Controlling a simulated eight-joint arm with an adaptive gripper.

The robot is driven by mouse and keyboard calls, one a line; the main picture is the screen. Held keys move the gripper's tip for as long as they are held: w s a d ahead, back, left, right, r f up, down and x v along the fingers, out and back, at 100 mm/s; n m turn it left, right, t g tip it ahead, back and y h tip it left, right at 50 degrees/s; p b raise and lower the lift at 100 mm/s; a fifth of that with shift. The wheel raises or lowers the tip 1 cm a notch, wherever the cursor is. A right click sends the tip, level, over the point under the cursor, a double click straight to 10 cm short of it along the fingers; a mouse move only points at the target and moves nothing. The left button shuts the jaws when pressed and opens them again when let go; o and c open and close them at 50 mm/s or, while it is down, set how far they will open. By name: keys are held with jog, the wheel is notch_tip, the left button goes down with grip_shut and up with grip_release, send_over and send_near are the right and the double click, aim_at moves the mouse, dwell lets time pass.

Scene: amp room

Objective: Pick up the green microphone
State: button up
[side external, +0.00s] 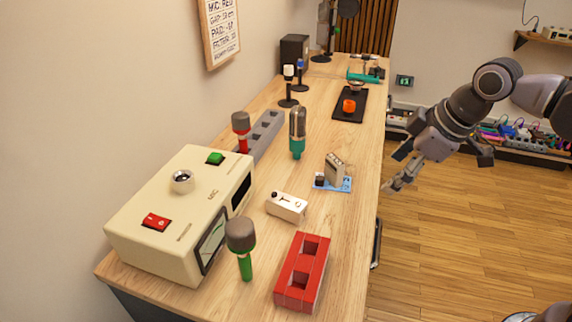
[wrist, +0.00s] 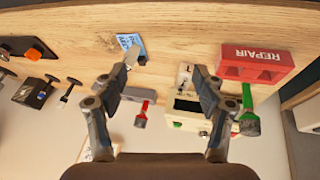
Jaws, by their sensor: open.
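The green microphone stands upright on the wooden workbench in the side external view, with a grey-brown head and a green handle (side external: 246,267). It is at the near end, between the cream amp box and the red block. In the wrist view it (wrist: 248,112) appears at the right, just outside my right finger. My gripper (side external: 397,181) is off the right edge of the bench in the side external view, well away from the microphone. In the wrist view its fingers (wrist: 164,66) are spread, with nothing held between them.
The cream amp (side external: 165,225), red "REPAIR" block (side external: 290,290), white box (side external: 287,207) and silver device on a blue mat (side external: 334,171) stand nearby. A red-handled microphone (side external: 241,130) and a teal-based microphone (side external: 297,133) stand farther back. Bare wood (side external: 350,225) lies along the right edge.

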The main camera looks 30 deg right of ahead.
jog(key=w+a+r+n+g, duration=0.2)
jog(key=w+a+r+n, duration=0.2)
jog(key=a+n, duration=0.45)
jog(key=n+g+h, duration=0.1)
jog(key=n+g, duration=0.2)
jog(key=n, duration=1.1)
send_near(239, 224)
jog(key=shift+w+d+f, duration=0.2)
jog(key=shift+d+f, duration=0.25)
jog(key=shift+a+f+n, duration=0.15)
jog(key=shift+a+n, duration=0.05)
jog(key=shift+n, duration=0.05)
jog(key=shift+s+f, duration=0.1)
jog(key=shift+f, duration=0.2)
notch_tip(239, 224, down, 5)
jog(key=shift+r, duration=0.2)
jog(key=shift+a+f, duration=0.15)
jog(key=shift+f, duration=1.2)
jog(key=shift+a+f, duration=0.1)
jog(key=shift+f, duration=1.25)
grip_shut()
